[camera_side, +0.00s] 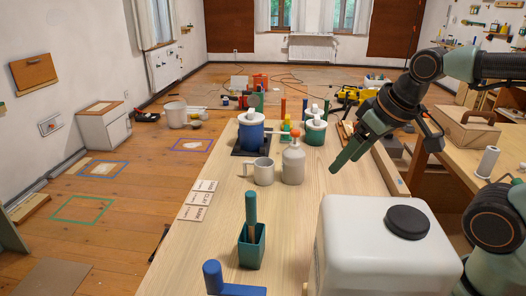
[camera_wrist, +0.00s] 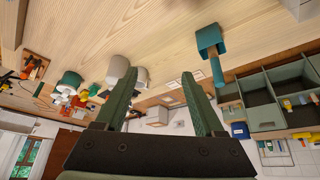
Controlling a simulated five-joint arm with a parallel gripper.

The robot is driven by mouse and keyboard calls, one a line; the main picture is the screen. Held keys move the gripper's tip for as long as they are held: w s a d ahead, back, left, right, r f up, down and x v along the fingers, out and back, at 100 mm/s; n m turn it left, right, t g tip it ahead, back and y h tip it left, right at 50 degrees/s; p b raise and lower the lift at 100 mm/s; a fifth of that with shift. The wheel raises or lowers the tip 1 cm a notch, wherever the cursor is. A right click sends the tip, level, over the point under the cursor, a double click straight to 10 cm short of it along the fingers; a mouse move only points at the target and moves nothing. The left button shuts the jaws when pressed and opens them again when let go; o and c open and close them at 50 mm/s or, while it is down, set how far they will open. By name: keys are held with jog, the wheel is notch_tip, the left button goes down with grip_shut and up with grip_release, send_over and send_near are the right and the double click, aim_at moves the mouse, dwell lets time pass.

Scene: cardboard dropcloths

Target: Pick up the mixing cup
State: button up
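The mixing cup is most likely the pale grey mug (camera_side: 262,172) in the side view. It stands upright on the wooden bench, its handle to the left, just left of a grey bottle with an orange cap (camera_side: 293,163). My gripper (camera_side: 348,155) is above the bench, to the right of the mug and bottle and apart from both. In the wrist view my gripper (camera_wrist: 159,73) has its fingers spread with nothing held between them. There, a pale shape partly behind the left finger looks like the mug (camera_wrist: 142,77), beside what looks like the bottle (camera_wrist: 116,67).
A green holder (camera_side: 251,246) with a handle in it stands nearer the camera. A blue pot (camera_side: 250,133) and a green pot (camera_side: 314,131) stand behind the mug. A large white container (camera_side: 375,240) fills the front right. Cards (camera_side: 199,199) lie along the left edge.

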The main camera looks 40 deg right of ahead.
aim_at(257, 166)
jog(key=shift+w+d+f+n+t+h, duration=0.15)
jog(key=shift+w+d+f+n+t, duration=1.05)
jog(key=shift+w+f, duration=3.65)
jog(key=shift+w+d+f+n+t+h, duration=0.25)
jog(key=shift+w+f+n+t, duration=1.75)
jog(key=shift+w, duration=5.3)
jog(key=shift+w+d+f+n+t+h, duration=0.1)
jog(key=shift+w+d+f+n+t, duration=0.6)
jog(key=shift+w+f+n, duration=4.1)
jog(key=w+m, duration=0.1)
jog(key=m, duration=0.1)
jog(key=w+r+m, duration=0.1)
jog(key=shift+w+d+r+m, duration=0.1)
jog(key=shift+w+r+m, duration=0.2)
jog(key=shift+m, duration=0.1)
